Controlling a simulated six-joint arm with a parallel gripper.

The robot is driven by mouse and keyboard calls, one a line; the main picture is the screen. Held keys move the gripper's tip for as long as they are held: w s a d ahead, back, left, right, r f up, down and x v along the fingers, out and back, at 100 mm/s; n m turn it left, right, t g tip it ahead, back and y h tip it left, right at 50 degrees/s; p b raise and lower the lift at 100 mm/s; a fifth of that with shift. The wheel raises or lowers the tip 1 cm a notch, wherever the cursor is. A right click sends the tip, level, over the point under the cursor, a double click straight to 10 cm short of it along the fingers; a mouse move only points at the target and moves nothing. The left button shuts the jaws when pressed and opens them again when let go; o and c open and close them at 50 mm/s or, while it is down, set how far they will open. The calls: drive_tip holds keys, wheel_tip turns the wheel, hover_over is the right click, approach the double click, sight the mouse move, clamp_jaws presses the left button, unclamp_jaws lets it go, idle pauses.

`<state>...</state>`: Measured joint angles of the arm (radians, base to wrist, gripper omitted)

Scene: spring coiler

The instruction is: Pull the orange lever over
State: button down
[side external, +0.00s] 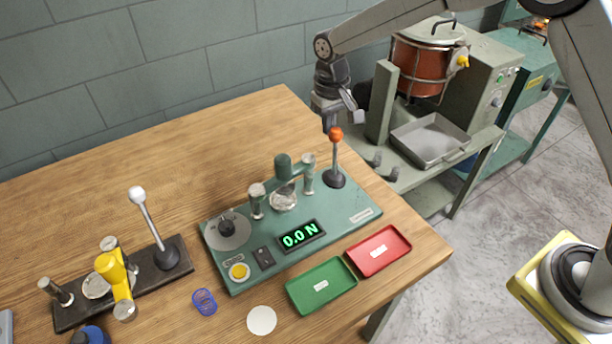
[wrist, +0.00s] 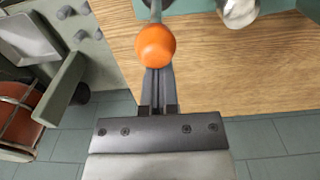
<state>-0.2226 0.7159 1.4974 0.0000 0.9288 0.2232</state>
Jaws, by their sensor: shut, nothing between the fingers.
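The lever with the orange ball knob (side external: 336,133) stands on a dark round base at the far right corner of the green tester panel (side external: 355,203). Its metal rod is close to upright. My gripper (side external: 328,122) is just behind and left of the knob in the side view, at about its height. In the wrist view the orange knob (wrist: 155,45) sits at the tips of my gripper (wrist: 157,75), whose fingers are shut together with nothing between them. The knob covers the fingertips there, and I cannot tell whether they touch it.
The panel carries a display reading 0.0 N (side external: 301,236) and a yellow button (side external: 239,271). A green tray (side external: 321,286), a red tray (side external: 379,252) and a blue coil (side external: 204,301) lie in front. A white-knobbed lever (side external: 137,194) stands left. A machine with a pot (side external: 420,68) stands behind.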

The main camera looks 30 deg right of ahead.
sight(338, 131)
drive_tip(key=shift+s, duration=0.45)
drive_tip(key=shift+s+f, duration=0.1)
drive_tip(key=shift+s, duration=0.85)
drive_tip(key=shift+s+f, duration=0.1)
drive_tip(key=shift+s, duration=0.15)
drive_tip(key=shift+s+f, duration=0.25)
drive_tip(key=shift+s, duration=0.75)
drive_tip(key=shift+s+f, duration=0.3)
drive_tip(key=shift+s, duration=0.35)
drive_tip(key=shift+w, duration=0.15)
